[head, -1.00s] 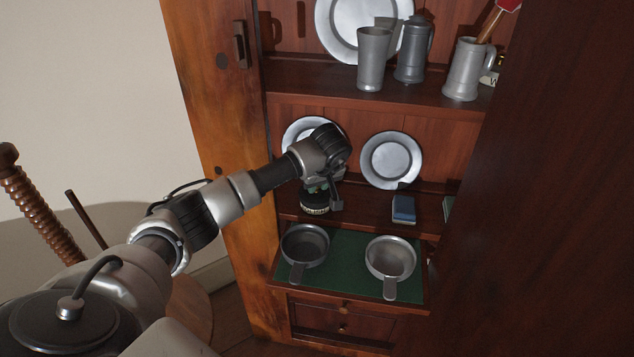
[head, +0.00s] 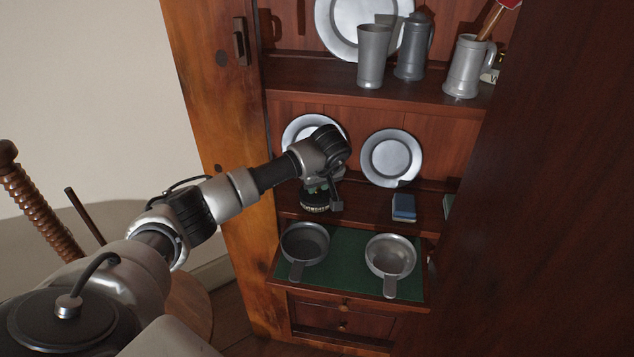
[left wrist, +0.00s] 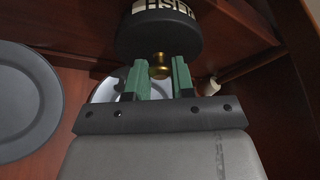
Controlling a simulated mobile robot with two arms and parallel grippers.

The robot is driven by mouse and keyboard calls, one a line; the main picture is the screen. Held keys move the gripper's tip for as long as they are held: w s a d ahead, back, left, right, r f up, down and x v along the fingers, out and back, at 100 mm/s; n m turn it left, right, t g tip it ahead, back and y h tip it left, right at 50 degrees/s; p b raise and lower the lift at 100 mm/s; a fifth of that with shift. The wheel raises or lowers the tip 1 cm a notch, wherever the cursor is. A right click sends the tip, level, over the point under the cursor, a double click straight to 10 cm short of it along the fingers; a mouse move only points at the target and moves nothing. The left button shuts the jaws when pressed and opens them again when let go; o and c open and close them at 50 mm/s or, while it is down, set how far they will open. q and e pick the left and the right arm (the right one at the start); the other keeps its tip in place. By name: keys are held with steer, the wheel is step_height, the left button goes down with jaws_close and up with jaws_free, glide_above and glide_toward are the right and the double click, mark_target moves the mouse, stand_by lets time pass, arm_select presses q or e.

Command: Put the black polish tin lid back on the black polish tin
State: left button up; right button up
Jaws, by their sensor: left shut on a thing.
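The black polish tin (head: 315,208) stands on the middle shelf at the left, its pale-lettered label band partly showing. My left gripper (head: 319,184) is directly above it, its jaws largely hidden by my wrist. In the left wrist view, the green fingers of my left gripper (left wrist: 159,78) are shut on the brass knob (left wrist: 160,66) of the black polish tin lid (left wrist: 160,37). The label lettering shows right beyond the lid, so lid and tin are in line and close together. I cannot tell whether the lid is fully seated. My right gripper is not in view.
Pewter plates (head: 391,158) lean behind the tin. A blue box (head: 403,207) stands to its right on the shelf. Two pewter pans (head: 391,258) rest on the green-lined surface (head: 343,252) below. Mugs and a beaker (head: 371,57) stand above. A cabinet upright bounds the left.

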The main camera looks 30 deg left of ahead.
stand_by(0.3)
arm_select(q)
steer(key=o, duration=1.3)
steer(key=shift+o, duration=0.8)
steer(key=shift+r, duration=0.2)
